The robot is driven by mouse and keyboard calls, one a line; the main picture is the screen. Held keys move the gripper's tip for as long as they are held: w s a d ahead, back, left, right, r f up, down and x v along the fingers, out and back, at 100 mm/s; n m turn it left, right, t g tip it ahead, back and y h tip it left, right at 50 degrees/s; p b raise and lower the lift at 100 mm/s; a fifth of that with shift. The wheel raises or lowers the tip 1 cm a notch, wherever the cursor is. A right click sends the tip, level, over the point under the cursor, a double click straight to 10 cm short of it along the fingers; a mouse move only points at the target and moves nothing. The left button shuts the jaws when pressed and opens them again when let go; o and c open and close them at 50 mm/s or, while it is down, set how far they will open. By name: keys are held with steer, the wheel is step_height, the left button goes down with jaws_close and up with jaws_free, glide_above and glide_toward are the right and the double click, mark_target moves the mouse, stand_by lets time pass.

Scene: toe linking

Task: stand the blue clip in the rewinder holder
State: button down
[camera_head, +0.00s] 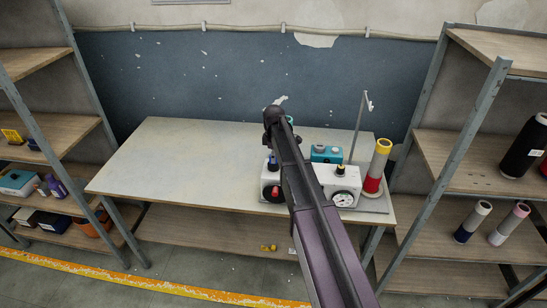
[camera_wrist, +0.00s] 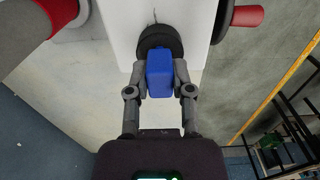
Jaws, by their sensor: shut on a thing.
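The blue clip (camera_wrist: 160,74) is between my gripper's (camera_wrist: 160,70) two grey fingers in the wrist view, and they are shut on it. A round black holder (camera_wrist: 159,38) on the white rewinder body (camera_wrist: 117,30) is right at the clip's far end. Whether the clip is seated in it or just above it I cannot tell. In the head view the rewinder (camera_head: 270,180) stands on the table with a small blue patch at its top. My arm hides most of the gripper there.
A red crank handle (camera_wrist: 247,16) sticks out beside the holder. A second white unit with a dial (camera_head: 343,187), a teal box (camera_head: 326,153) and a red-and-yellow cone (camera_head: 377,165) crowd the right of the table (camera_head: 180,160). The table's left is bare. Shelves flank it.

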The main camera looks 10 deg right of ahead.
steer(key=shift+f+b, duration=0.35)
steer(key=shift+f, duration=0.1)
steer(key=shift+c, duration=2.1)
jaws_free()
steer(key=shift+r, duration=0.1)
steer(key=shift+r, duration=0.15)
step_height(320, 180, up, 15)
steer(key=p, duration=1.5)
steer(key=shift+s, duration=0.1)
steer(key=s+f+m+b, duration=0.3)
steer(key=s+f+m, duration=0.1)
steer(key=s, duration=0.5)
steer(key=s+f+m+b, duration=0.4)
steer(key=s+m, duration=0.1)
steer(key=s, duration=0.5)
steer(key=s+a+f+m+b, duration=0.1)
steer(key=s+f+m+b, duration=0.3)
steer(key=s, duration=0.6)
steer(key=shift+m, duration=0.6)
